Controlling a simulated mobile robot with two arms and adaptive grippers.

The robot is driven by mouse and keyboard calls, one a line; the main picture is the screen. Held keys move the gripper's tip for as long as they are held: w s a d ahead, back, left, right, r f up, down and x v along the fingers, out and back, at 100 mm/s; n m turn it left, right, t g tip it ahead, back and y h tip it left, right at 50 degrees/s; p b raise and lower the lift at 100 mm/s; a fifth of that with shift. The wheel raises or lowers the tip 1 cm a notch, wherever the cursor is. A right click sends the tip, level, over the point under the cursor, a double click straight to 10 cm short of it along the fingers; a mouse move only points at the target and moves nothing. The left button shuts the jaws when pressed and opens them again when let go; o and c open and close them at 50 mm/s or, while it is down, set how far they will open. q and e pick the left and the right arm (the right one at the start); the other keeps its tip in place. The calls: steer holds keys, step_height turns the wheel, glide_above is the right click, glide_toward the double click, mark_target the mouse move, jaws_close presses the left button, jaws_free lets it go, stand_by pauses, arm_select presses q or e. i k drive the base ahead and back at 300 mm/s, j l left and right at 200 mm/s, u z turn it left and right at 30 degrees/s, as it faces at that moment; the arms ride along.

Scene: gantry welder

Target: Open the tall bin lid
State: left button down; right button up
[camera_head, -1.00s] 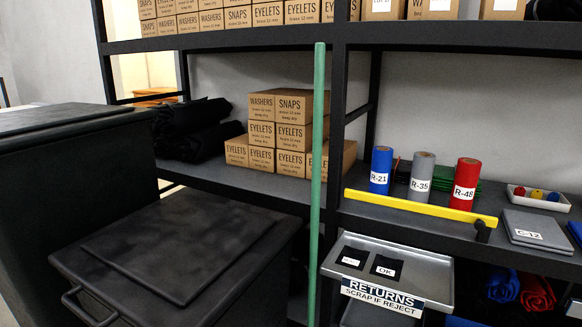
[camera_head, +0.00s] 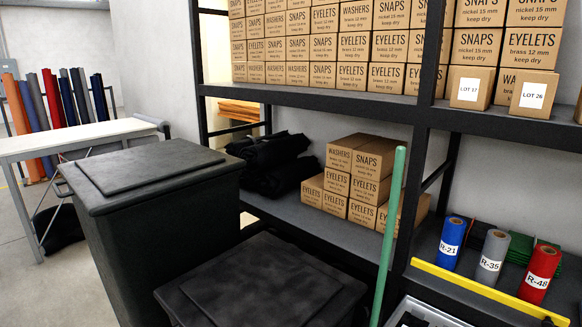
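The tall bin (camera_head: 150,240) is black and stands left of centre in the head view. Its flat black lid (camera_head: 150,165) with a raised panel lies shut on top. A lower black bin (camera_head: 262,285) with a similar shut lid stands to its right, nearer the bottom edge. The lower part of both bins is cut off by the frame. Neither of my grippers shows in the head view.
A white table (camera_head: 70,140) stands behind the tall bin at left, with colored rolls beyond. A shelf rack (camera_head: 330,102) with boxes fills the right. A green pole (camera_head: 391,220) stands upright before it. Grey floor (camera_head: 25,255) is clear at far left.

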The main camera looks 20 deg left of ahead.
mark_target(104, 184)
steer(key=u, duration=2.6)
steer(key=i+u, duration=0.3)
steer(key=i, duration=1.35)
steer(key=i+j, duration=0.15)
steer(key=i, duration=2.15)
steer(key=i+z, duration=0.1)
steer(key=z, duration=0.4)
steer(key=i+z, duration=0.1)
steer(key=z, duration=0.4)
steer(key=i+z, duration=0.1)
steer(key=z, duration=0.4)
steer(key=i+j+z, duration=0.1)
steer(key=z, duration=0.4)
